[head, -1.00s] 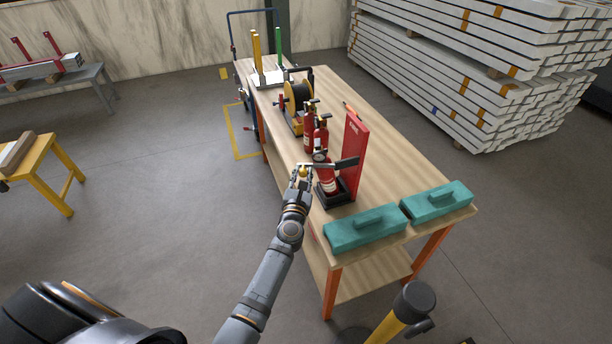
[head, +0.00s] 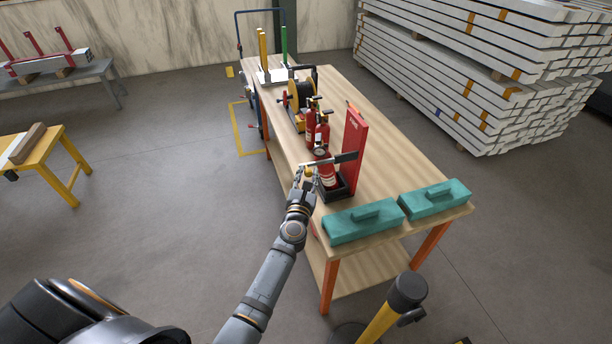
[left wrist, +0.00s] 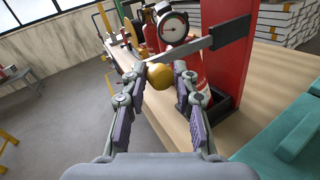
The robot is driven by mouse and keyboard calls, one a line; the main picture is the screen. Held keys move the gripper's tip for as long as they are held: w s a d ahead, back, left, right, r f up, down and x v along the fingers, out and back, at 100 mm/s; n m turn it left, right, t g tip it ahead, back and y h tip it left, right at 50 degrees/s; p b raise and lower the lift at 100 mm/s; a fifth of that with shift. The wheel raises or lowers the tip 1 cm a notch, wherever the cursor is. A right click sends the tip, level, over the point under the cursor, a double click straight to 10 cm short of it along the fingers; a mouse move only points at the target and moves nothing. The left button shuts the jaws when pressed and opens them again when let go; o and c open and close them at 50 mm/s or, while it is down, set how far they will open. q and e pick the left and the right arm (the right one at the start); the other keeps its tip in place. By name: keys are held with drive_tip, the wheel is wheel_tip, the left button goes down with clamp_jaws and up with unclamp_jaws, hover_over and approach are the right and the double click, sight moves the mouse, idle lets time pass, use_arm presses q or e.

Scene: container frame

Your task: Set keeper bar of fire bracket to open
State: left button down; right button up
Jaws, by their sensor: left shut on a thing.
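The fire bracket is a red upright panel (head: 355,150) on a black base tray (head: 338,192) near the front of the workbench. A red extinguisher (head: 326,176) with a round gauge (left wrist: 174,26) stands in it. The keeper bar (head: 340,158), pale with a broad dark end, reaches from the panel across the extinguisher's front and out to the left. In the left wrist view the bar (left wrist: 200,47) passes just below the gauge. My left gripper (head: 306,174) is shut on the yellow ball knob (left wrist: 160,76) at the bar's near end. My right gripper is not in view.
Two teal boxes (head: 362,222) lie on the workbench (head: 395,150) right of the bracket. More red extinguishers (head: 316,128) and a yellow-black reel (head: 300,95) stand behind it. A yellow post with a dark top (head: 404,298) stands in front.

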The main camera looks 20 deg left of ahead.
use_arm(q)
drive_tip(key=shift+d, duration=0.2)
drive_tip(key=c, duration=1.3)
unclamp_jaws()
drive_tip(key=shift+o, duration=1)
drive_tip(key=shift+w+d, duration=0.15)
drive_tip(key=shift+d, duration=0.2)
drive_tip(key=shift+a, duration=0.15)
drive_tip(key=v, duration=0.7)
drive_tip(key=shift+s, duration=0.3)
